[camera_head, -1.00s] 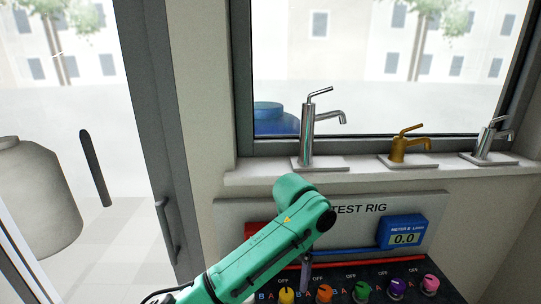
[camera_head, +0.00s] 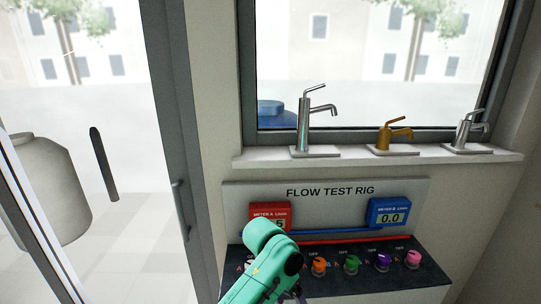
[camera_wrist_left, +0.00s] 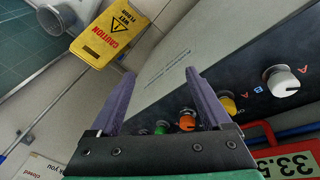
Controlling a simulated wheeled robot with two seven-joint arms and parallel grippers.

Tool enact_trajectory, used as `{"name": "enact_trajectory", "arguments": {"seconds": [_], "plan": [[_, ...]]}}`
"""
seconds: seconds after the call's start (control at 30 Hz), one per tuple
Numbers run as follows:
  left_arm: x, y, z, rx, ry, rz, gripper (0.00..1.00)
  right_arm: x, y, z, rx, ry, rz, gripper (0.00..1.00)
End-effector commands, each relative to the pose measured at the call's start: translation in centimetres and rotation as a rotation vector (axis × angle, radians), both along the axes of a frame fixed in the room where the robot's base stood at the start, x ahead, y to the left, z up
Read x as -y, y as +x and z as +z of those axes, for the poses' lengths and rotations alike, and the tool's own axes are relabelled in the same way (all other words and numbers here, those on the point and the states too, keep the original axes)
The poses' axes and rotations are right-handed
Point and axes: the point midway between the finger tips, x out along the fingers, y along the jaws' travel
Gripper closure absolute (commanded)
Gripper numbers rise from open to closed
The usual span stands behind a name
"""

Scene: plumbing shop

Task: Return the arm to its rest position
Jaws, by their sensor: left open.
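My green left arm (camera_head: 262,262) comes up from the bottom edge of the head view, in front of the flow test rig (camera_head: 330,191). My left gripper's fingers are largely hidden there. In the left wrist view my left gripper (camera_wrist_left: 160,73) is open, with its two purple-grey fingers apart and nothing between them. Green, orange (camera_wrist_left: 187,122), yellow and white (camera_wrist_left: 283,82) knobs show behind and beside the fingers. My right gripper is in neither view.
The rig's red meter (camera_head: 268,212) is partly covered by my arm; the blue meter (camera_head: 388,212) reads 0.0. Faucets (camera_head: 304,130) stand on the sill above. A glass door (camera_head: 180,215) is at left. A yellow caution sign (camera_wrist_left: 106,35) shows in the left wrist view.

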Motion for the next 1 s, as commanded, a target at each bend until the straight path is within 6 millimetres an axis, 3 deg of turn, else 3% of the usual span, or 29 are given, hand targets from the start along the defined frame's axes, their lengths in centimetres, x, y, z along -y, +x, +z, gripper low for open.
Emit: {"name": "enact_trajectory", "arguments": {"seconds": [0.17,0.3,0.4,0.63,0.9,1.0], "plan": [[-3.5,-2.4,-4.3,0.015,-0.108,0.126,0.18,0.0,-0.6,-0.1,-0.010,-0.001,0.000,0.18],[-9.3,-5.2,-7.6,0.060,-0.125,0.285,0.18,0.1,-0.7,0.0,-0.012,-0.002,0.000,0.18],[-13.2,-7.1,-8.9,0.094,-0.095,0.370,0.18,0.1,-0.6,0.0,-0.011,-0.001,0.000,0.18],[-20.6,-11.4,-10.0,0.157,0.017,0.491,0.18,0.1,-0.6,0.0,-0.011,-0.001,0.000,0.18],[-27.8,-16.2,-9.1,0.225,0.178,0.565,0.18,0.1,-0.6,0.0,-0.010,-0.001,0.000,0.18],[-27.6,-15.5,-12.4,0.210,0.182,0.559,0.18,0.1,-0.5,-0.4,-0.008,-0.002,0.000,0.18]]}}
